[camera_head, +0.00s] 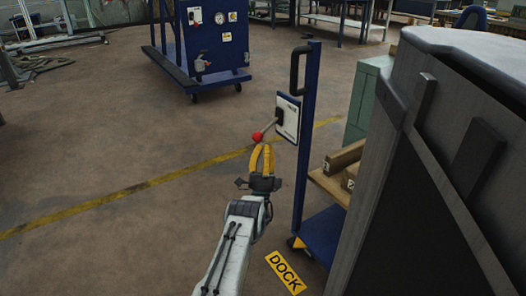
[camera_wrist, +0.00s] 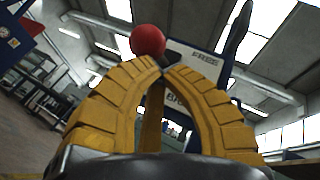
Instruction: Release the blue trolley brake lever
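The brake lever is a grey rod with a red ball knob (camera_head: 257,137), running from a black pivot (camera_head: 279,115) on a white plate (camera_head: 290,122). The plate is on the blue trolley's upright post (camera_head: 307,130). The lever slants down and left. My gripper (camera_head: 262,146) has yellow fingers pointing up, just below the knob. In the wrist view, the fingertips (camera_wrist: 163,70) come together with nothing visibly held between them. The red knob (camera_wrist: 148,40) shows just beyond the tips; I cannot tell whether they touch it. The plate (camera_wrist: 196,62) is partly hidden behind the fingers.
A yellow DOCK sign (camera_head: 285,272) lies on the floor by the trolley base (camera_head: 322,232). A large dark grey cabinet (camera_head: 430,170) fills the right side. Timber pieces (camera_head: 345,156) sit behind the post. A blue wheeled unit (camera_head: 200,45) stands at the back.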

